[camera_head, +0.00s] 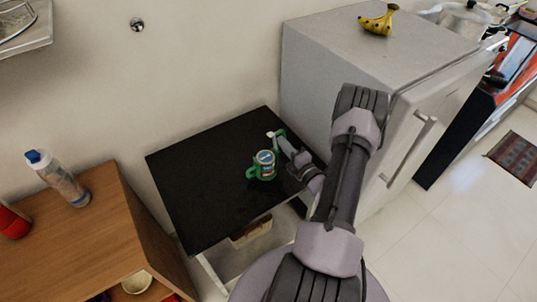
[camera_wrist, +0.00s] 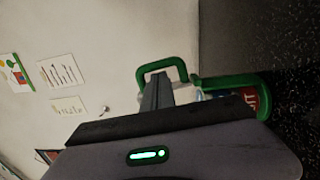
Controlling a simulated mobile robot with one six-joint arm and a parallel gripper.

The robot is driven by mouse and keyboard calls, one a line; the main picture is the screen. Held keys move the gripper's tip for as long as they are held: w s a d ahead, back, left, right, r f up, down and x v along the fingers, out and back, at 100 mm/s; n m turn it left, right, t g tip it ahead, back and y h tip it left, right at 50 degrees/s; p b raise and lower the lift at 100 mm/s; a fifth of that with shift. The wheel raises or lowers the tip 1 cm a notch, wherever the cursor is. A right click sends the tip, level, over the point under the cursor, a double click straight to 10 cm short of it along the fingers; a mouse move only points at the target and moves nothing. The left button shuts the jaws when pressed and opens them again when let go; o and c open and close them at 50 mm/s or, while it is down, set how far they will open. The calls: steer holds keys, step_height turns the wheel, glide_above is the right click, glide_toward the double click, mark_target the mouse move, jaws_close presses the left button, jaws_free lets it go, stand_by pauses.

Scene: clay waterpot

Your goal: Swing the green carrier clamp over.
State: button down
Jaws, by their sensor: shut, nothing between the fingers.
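A can (camera_head: 265,157) with a red, white and blue label stands on the black worktop, held in a green carrier (camera_head: 252,173). A green loop, which looks like the carrier's clamp (camera_head: 280,133), sticks out on the far right side, by my fingertips. In the wrist view the clamp (camera_wrist: 181,66) arches over the end of my gripper (camera_wrist: 156,78), and the green band and the can (camera_wrist: 251,97) are to the right. My gripper is shut and empty, close to the loop. I cannot tell whether they touch. My gripper hides part of the carrier.
The black worktop (camera_head: 195,180) is mostly clear left of the can. A grey fridge (camera_head: 335,65) with bananas (camera_head: 379,20) on top stands close on the right. A wooden cabinet (camera_head: 95,225) with a bottle (camera_head: 58,178) is at the left. A wall is behind.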

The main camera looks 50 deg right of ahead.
steer(key=d+f+m, duration=0.1)
steer(key=f+m, duration=0.1)
steer(key=m, duration=0.3)
steer(key=d+f+m, duration=0.1)
steer(key=d+m, duration=0.1)
steer(key=m, duration=0.2)
steer(key=s+d+f+m+b, duration=0.1)
steer(key=f+m, duration=0.1)
steer(key=m, duration=0.3)
steer(key=shift+d+f+m+g, duration=0.25)
steer(key=shift+f+m+g, duration=0.05)
steer(key=shift+f, duration=0.3)
steer(key=shift+s+a, duration=0.1)
stand_by(0.5)
